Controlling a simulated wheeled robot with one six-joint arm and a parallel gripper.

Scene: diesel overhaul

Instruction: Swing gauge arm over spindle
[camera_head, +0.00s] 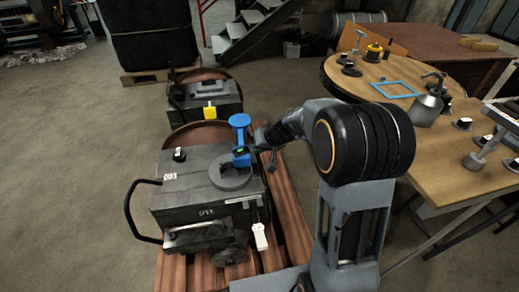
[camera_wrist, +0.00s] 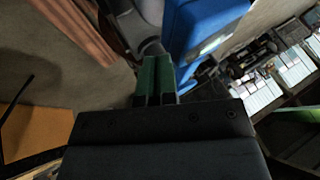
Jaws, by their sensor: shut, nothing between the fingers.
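The blue gauge arm (camera_head: 240,122) stands up over the top of the grey machine housing, beside and partly over the round grey ring (camera_head: 233,178) on its top. It also shows large and close in the wrist view (camera_wrist: 208,28). My gripper (camera_head: 242,150) is against or very near the lower part of the blue arm; contact is unclear. In the wrist view its green fingertips (camera_wrist: 154,78) are together with nothing between them, just left of the blue part. I cannot make out the spindle clearly; it may be at the ring.
The machine (camera_head: 180,205) sits on a reddish slatted pallet (camera_head: 290,215), with a black handle loop at its left. A wooden table (camera_head: 440,185) with tools is at the right. Floor at the left is clear.

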